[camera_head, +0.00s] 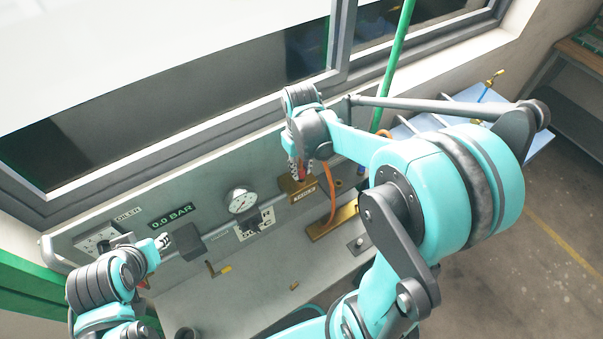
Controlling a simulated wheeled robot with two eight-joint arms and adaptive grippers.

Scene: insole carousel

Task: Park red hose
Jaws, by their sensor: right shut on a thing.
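The red hose (331,200) shows as an orange-red curve hanging beside a brass plate on the panel. My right gripper (301,171) points down at the panel and is shut on the red end of this hose, just above a brass holder with a label (304,196). The arm partly hides the hose; I cannot tell whether its end touches the holder. My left gripper (163,241) is at the left, near a dark grey block (187,242). Its fingers are too small to read as open or shut.
A pressure gauge (241,201) and a "0.0 BAR" display (171,217) are on the panel. A second brass plate (333,222) lies right of the holder. A green pole (400,45) rises behind. A blue surface (474,105) stands at right. The lower bench is mostly clear.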

